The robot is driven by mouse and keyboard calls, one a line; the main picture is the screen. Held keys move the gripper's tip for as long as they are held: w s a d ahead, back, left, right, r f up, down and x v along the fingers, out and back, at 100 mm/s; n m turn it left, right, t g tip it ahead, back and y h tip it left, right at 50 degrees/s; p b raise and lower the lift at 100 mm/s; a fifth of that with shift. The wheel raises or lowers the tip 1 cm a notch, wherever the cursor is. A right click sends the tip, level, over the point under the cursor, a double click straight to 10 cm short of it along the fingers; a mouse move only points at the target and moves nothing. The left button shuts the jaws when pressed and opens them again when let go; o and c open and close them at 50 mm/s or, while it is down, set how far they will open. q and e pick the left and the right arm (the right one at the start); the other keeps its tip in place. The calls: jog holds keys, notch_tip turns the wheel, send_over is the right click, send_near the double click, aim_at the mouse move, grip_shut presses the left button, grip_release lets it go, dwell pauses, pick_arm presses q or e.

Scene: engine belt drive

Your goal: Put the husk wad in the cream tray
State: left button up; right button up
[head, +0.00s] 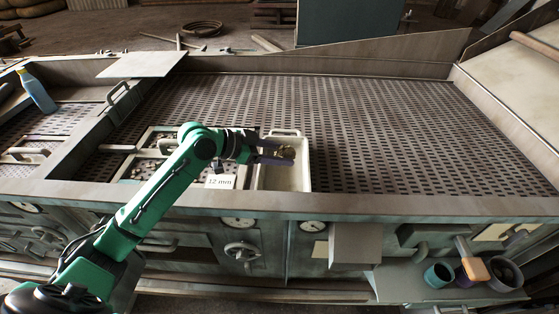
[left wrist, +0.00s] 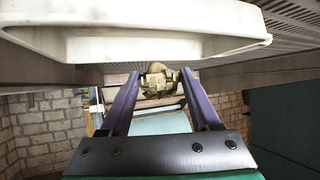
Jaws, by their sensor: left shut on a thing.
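The husk wad (head: 287,151) is a small lumpy tan-brown piece. My left gripper (head: 284,152) is shut on it, with the wad between the tips of its purple fingers. The wad also shows between the fingertips in the left wrist view (left wrist: 158,78). The cream tray (head: 288,185) is a long, pale, open box on the perforated deck. In the head view the wad appears over the tray's far half, and the bare floor shows nearer. In the left wrist view the tray's wall (left wrist: 180,50) is apart from the wad. My right gripper is not in view.
A white "12 mm" label (head: 220,182) stands left of the tray, beside framed screen compartments (head: 150,140). A blue bottle (head: 38,92) stands at far left. A teal cup (head: 438,275) and other items are on the lower right shelf. The perforated deck (head: 400,130) right of the tray is clear.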

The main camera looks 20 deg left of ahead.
aim_at(279, 174)
pick_arm(q)
notch_tip(279, 174, down, 4)
jog(key=shift+f+p, duration=0.1)
jog(key=shift+p, duration=0.45)
jog(key=shift+s+f, duration=0.1)
jog(key=shift+s, duration=0.1)
jog(key=o, duration=1.2)
jog(key=shift+o, duration=0.6)
jog(key=shift+w, duration=0.15)
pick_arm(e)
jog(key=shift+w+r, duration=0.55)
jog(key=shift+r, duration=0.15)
pick_arm(q)
jog(key=b+v, duration=0.4)
jog(key=v, duration=0.7)
jog(key=shift+a, duration=0.2)
jog(key=shift+s+a+r, duration=0.15)
jog(key=shift+s+r, duration=0.1)
jog(key=shift+s, duration=0.05)
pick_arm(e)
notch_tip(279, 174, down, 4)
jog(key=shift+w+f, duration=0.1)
